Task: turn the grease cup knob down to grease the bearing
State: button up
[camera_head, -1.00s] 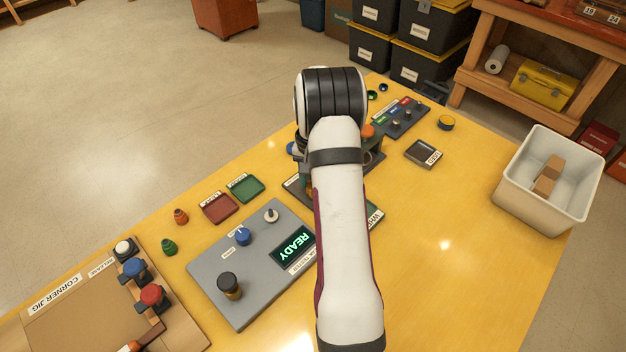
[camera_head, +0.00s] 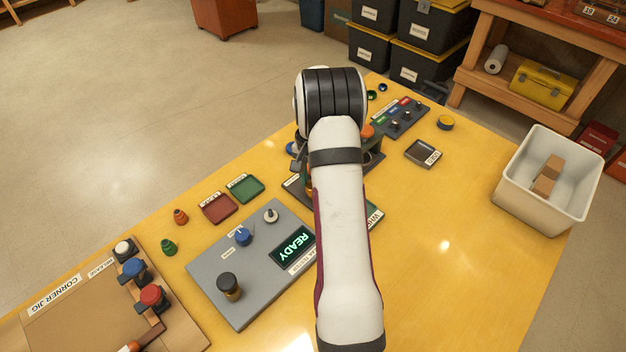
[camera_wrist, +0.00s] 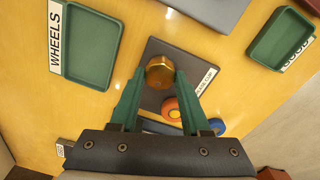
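The grease cup knob (camera_wrist: 160,70) is a round brass cap on a brass body. It stands on a dark plate (camera_wrist: 156,47) with a label partly reading "CUP" in the wrist view. My gripper (camera_wrist: 160,76) has green fingers, one on each side of the knob. In the head view my arm hides the knob and most of the bearing stand.
In the wrist view, an orange-red knob (camera_wrist: 171,107) and a blue one (camera_wrist: 217,126) sit close to the fingers. A green WHEELS tray (camera_wrist: 91,45) lies left, another green tray (camera_wrist: 281,38) right. In the head view, a grey READY panel (camera_head: 215,285) stands nearby; the table's right side is mostly clear.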

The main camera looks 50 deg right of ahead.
jog(key=o, duration=0.4)
jog(key=r, duration=1.5)
jog(key=shift+w+r, duration=0.2)
jog(key=shift+r, duration=0.2)
jog(key=s+a+r+n, duration=0.1)
jog(key=a+r, duration=0.1)
jog(key=a, duration=0.5)
jog(key=s+a+r+n, duration=0.1)
jog(key=a+r+n, duration=0.15)
jog(key=a, duration=0.45)
jog(key=s+a+f+n, duration=0.1)
jog(key=s+a, duration=0.5)
jog(key=s+a+f+n+y, duration=0.1)
jog(key=s+a+n, duration=0.1)
jog(key=s+a, duration=0.5)
jog(key=s+a+f+n, duration=0.1)
jog(key=s+a+n, duration=0.1)
jog(key=s+a, duration=0.4)
jog(key=shift+s+a+y, duration=0.25)
jog(key=shift+s+y, duration=0.15)
jog(key=shift+s, duration=0.35)
